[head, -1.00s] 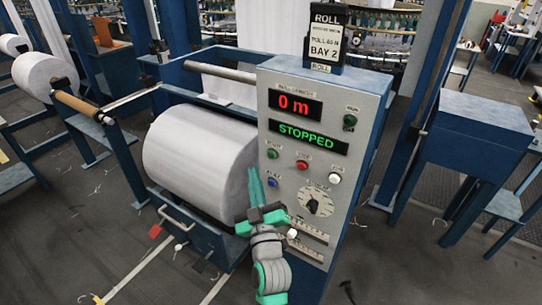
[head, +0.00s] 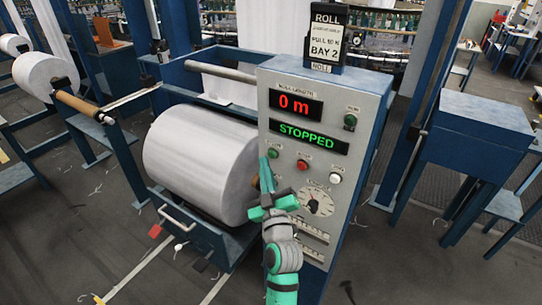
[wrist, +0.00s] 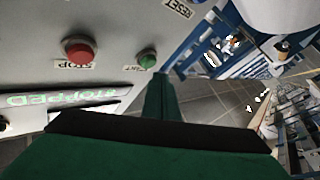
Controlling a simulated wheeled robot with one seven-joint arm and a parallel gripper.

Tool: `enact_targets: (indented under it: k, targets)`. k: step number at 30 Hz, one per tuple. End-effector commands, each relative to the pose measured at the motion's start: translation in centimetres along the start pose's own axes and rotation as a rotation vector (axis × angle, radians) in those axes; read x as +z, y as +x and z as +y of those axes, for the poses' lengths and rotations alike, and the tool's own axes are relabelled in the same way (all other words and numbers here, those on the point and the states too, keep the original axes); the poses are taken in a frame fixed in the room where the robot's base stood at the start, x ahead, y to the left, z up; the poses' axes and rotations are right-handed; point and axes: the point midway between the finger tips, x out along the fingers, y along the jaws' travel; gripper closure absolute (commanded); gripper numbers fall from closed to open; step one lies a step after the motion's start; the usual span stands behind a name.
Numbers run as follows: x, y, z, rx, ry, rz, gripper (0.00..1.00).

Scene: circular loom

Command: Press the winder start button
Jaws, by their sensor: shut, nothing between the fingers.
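The winder's control panel (head: 360,100) is a grey box with a green start button (head: 273,153) at its left side. In the wrist view the green start button (wrist: 147,59) has a small label partly reading START. My gripper (head: 264,162) is shut and empty, its fingertips just below and left of that button in the head view. In the wrist view my shut fingers (wrist: 160,92) point toward the panel beside the button; I cannot tell whether they touch it. The panel's displays (head: 308,137) read 0 m and STOPPED.
A red stop button (head: 303,165) and a white button (head: 335,178) lie right of the green one. A dial (head: 319,203) is below them. A large white roll (head: 200,160) stands close left of my gripper.

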Motion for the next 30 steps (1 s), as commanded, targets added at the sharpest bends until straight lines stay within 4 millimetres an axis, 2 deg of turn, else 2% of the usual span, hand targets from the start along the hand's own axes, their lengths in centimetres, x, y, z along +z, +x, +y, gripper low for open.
enact_targets:
  k: [24, 30]
  targets:
    - [0.22, -0.09, 0.47, 0.006, -0.002, -0.003, 1.00]
    - [-0.11, 0.03, -0.23, -0.003, 0.001, 0.002, 1.00]
